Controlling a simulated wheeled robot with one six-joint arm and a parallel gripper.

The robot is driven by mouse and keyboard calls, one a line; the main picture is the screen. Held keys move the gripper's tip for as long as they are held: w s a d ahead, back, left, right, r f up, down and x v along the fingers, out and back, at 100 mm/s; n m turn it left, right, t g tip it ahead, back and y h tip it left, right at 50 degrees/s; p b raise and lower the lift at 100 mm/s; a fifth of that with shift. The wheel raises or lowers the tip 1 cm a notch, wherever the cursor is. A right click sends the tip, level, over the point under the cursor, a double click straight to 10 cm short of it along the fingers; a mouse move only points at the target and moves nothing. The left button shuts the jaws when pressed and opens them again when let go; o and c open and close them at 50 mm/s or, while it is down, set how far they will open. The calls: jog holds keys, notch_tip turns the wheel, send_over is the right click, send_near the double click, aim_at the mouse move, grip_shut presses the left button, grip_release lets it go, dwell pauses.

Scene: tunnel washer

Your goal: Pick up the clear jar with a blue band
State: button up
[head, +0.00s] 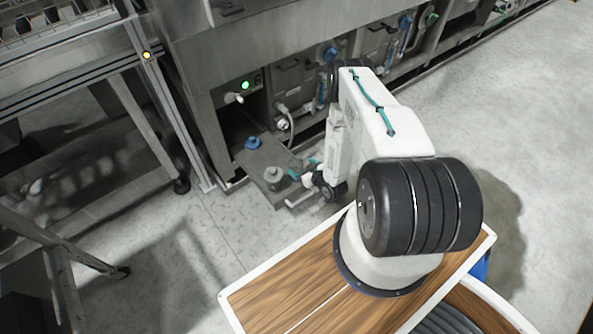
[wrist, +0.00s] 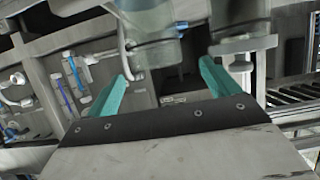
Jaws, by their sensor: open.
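Two small vessels stand on a grey ledge (head: 262,160) in the head view. The farther one (head: 253,142) shows blue and looks like the blue-banded jar. The nearer one (head: 273,175) looks grey and is close to my gripper (head: 303,168). In the wrist view my gripper (wrist: 164,70) has its teal fingers apart with nothing held between them. A clear, greenish vessel (wrist: 150,22) is cut off at the top, beyond and between the fingertips. Another pale vessel (wrist: 240,22) stands beyond the right finger. No blue band is distinct there, so I cannot match them surely.
The steel washer (head: 205,60) rises behind the ledge, with hoses and fittings in its lower bays (head: 320,90). A metal frame (head: 160,95) stands at the left. The grey floor (head: 205,245) is clear in front.

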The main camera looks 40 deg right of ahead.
aim_at(292, 160)
jog(key=x, duration=0.7)
jog(key=shift+d+f, duration=0.2)
jog(key=shift+f, duration=0.05)
jog(key=c, duration=1.1)
